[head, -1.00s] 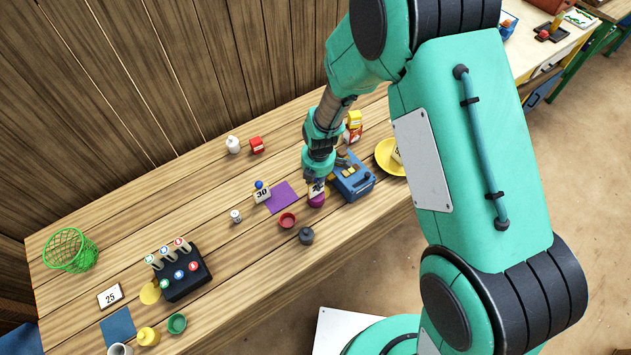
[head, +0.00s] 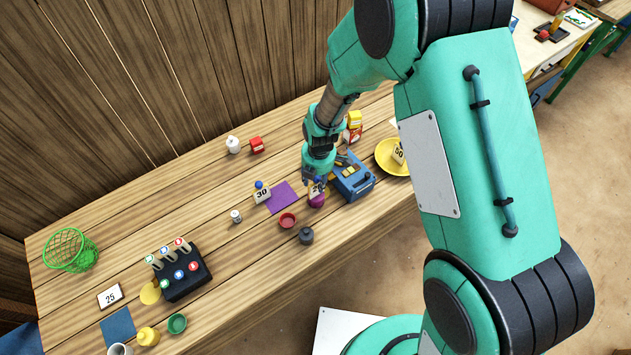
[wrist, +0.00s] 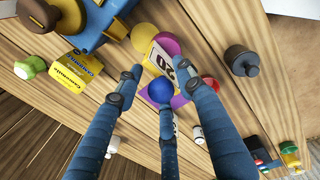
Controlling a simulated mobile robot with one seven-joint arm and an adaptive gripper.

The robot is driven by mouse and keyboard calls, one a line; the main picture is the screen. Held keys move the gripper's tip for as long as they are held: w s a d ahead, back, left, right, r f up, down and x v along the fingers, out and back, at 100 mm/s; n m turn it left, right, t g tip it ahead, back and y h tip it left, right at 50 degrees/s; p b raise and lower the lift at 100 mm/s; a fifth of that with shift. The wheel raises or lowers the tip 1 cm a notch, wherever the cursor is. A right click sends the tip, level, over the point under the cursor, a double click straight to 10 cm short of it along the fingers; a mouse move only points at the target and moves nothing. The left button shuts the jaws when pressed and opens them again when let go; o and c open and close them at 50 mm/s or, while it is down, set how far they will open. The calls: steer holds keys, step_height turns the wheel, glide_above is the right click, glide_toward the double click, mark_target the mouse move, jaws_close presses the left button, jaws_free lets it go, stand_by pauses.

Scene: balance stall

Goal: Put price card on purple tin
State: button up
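The purple tin (head: 317,201) stands on the table left of the blue cash register. A white price card marked 20 (wrist: 175,62) is at the tin's top, tilted in the wrist view; the purple tin shows behind it (wrist: 168,44). A blue ball (wrist: 160,91) shows just below the card, between my fingers. My gripper (head: 316,182) is directly above the tin and card. In the wrist view its three fingers (wrist: 160,84) are spread around the ball and card with gaps, and look open. Exact contact between card and tin is partly hidden.
The cash register (head: 352,178) is close on the right. A 30 card (head: 262,195) stands by the mat. A yellow plate (head: 380,166) holds a 50 card.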

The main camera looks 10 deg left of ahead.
steer(key=r, duration=1)
steer(key=shift+s+d+r, duration=0.35)
steer(key=shift+r, duration=0.1)
stand_by(0.4)
steer(key=shift+d+r, duration=0.15)
steer(key=shift+r, duration=0.1)
steer(key=s+d+r+m+t, duration=0.1)
steer(key=s+d+r+m, duration=0.1)
steer(key=d+r+m, duration=0.7)
steer(key=s+d+r+m+t, duration=0.1)
steer(key=s+d+r+m, duration=0.2)
steer(key=d+r, duration=0.7)
steer(key=s+d+r+m+t, duration=0.1)
steer(key=s+d+r+m, duration=0.4)
steer(key=s+r+m, duration=0.2)
steer(key=s+d+r+m+t, duration=0.1)
steer(key=s+d+r+m, duration=0.5)
steer(key=s, duration=0.5)
steer(key=shift+d+r+m+t+h, duration=0.15)
steer(key=shift+r+m+t+h, duration=0.2)
steer(key=shift+r+m, duration=0.6)
